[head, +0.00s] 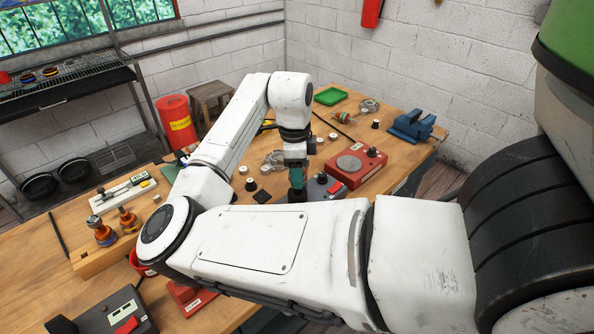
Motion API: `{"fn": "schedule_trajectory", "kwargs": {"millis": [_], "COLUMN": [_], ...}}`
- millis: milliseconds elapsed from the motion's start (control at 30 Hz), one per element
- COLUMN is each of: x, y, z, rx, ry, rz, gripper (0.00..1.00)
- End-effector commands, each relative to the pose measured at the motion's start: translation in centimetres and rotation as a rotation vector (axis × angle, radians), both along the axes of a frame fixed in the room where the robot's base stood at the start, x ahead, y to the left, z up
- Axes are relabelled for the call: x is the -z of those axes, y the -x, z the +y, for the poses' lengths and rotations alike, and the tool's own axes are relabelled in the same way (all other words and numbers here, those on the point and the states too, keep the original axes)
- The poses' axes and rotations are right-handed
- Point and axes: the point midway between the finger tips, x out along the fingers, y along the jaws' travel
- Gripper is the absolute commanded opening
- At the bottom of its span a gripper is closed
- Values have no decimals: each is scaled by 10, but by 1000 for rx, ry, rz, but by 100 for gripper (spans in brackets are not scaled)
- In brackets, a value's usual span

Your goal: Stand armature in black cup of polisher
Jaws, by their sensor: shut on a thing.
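My gripper (297,188) points straight down at the middle of the bench, at the left side of a grey box with a red switch (334,188). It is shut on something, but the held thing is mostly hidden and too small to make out. A dark shape under the fingertips may be the black cup; I cannot tell whether the held thing touches it. Two copper-wound parts that look like armatures, one at the left (103,228) and one beside it (128,218), stand on a wooden block.
A red box with a round grey disc (350,163) stands just behind, right of the gripper. A blue vise (411,126) and green tray (329,96) lie farther back. Small round parts lie around the gripper. My own arm hides much of the bench front.

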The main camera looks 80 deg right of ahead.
Motion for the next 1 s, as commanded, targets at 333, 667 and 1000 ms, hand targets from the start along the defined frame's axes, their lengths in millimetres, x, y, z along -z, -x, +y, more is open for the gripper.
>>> {"fn": "schedule_trajectory", "kwargs": {"millis": [333, 667, 1000], "x": [9, 16, 15], "y": [0, 0, 0], "z": [0, 0, 0], "rx": [0, 0, 0], "ry": [1, 1, 1], "rz": [1, 0, 0], "gripper": [0, 0, 0]}}
